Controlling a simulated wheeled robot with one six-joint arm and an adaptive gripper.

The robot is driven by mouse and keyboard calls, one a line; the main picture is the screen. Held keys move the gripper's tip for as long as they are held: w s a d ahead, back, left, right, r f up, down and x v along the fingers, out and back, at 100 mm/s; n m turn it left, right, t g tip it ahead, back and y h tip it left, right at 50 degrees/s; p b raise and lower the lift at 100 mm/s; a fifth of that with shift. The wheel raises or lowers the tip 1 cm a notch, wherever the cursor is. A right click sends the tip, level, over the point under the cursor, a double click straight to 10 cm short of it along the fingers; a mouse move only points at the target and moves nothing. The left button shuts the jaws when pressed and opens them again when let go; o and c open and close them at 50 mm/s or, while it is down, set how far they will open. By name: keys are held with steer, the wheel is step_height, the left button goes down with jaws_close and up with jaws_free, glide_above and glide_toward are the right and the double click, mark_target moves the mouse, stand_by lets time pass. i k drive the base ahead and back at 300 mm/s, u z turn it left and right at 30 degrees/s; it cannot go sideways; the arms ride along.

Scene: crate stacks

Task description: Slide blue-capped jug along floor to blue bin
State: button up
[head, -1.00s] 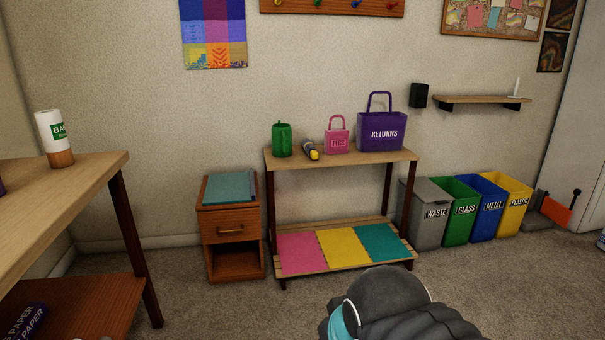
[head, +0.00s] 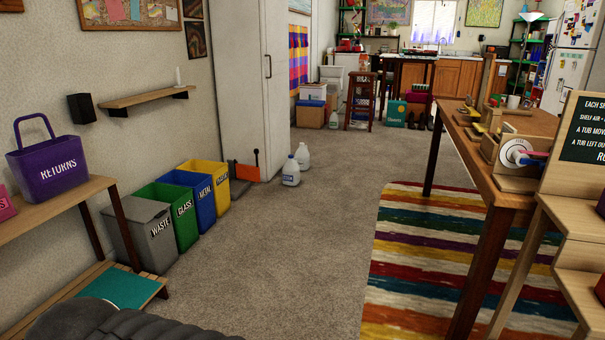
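Two white jugs stand upright on the carpet by the tall white cabinet, in the middle distance of the head view. The nearer jug (head: 291,173) has a dark label band and what looks like a blue cap. The farther jug (head: 302,156) stands just behind it to the right; its cap colour is too small to tell. The blue bin (head: 205,208), marked METAL, stands against the left wall between the green and yellow bins, left of and nearer than the jugs. Only a dark part of my arm shows at the bottom left; my gripper is not in view.
The grey WASTE bin (head: 143,241), green GLASS bin (head: 182,222) and yellow bin (head: 219,182) flank the blue one. An orange-and-grey dustpan-like item (head: 246,171) sits beyond them. Carpet (head: 285,235) is clear before the bins and jugs. A striped rug (head: 415,250) and table lie right.

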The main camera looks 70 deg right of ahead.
mark_target(291, 169)
steer(key=z, duration=2.75)
steer(key=i, duration=3.2)
steer(key=u, duration=0.45)
steer(key=i, duration=1.05)
steer(key=z, duration=0.35)
steer(key=i, duration=1.8)
steer(key=u, duration=0.3)
